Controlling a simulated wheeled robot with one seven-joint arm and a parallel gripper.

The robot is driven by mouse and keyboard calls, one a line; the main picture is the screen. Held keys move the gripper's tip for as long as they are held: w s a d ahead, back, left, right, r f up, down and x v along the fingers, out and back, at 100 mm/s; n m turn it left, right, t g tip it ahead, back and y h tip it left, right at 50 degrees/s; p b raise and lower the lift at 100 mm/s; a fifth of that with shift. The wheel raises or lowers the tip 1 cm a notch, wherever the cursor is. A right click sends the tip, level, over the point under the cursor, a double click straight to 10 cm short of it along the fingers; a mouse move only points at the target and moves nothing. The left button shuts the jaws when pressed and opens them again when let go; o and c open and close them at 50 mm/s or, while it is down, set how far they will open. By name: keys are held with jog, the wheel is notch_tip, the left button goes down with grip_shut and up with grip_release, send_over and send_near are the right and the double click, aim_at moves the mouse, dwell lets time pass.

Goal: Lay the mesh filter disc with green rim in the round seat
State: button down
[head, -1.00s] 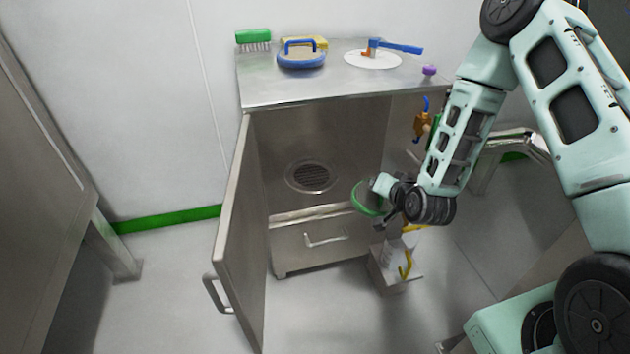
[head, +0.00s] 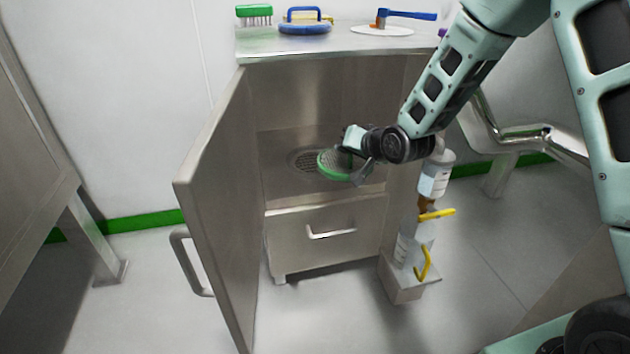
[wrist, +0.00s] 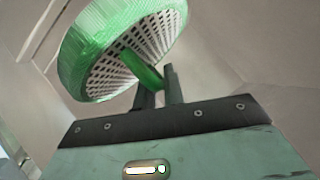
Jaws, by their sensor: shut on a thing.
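The mesh filter disc with green rim (head: 331,165) is held by my gripper (head: 352,165) inside the open cabinet. In the wrist view my gripper (wrist: 158,84) is shut on the disc's green grip, and the disc (wrist: 115,45) appears tilted beyond the fingers. The round seat (head: 303,161) is a dark grated ring in the cabinet floor. In the head view the disc overlaps the seat's right side and hides part of it. I cannot tell the disc's height above the seat; the seat does not show in the wrist view.
The cabinet door (head: 217,200) stands open on the left. A drawer (head: 330,232) is below the cabinet floor. Spray bottles (head: 434,178) hang at the right side above a small box. The cabinet top (head: 330,45) holds a green brush (head: 254,12), a blue-handled tool and a white disc.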

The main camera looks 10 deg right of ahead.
aim_at(329, 157)
jog(key=a+b, duration=0.1)
jog(key=w+b, duration=0.1)
jog(key=b, duration=0.1)
jog(key=shift+w+a+f+b, duration=0.1)
jog(key=shift+a+f+b, duration=0.15)
jog(key=shift+a+b, duration=0.1)
jog(key=a+r+b, duration=0.1)
jog(key=b, duration=0.2)
jog(key=shift+w+n+y, duration=0.3)
jog(key=shift+n, duration=0.1)
jog(key=shift+a+r+b, duration=0.4)
jog(key=shift+r+b, duration=0.05)
jog(key=shift+b, duration=0.7)
jog(key=shift+r+b, duration=0.1)
jog(key=shift+b, duration=0.35)
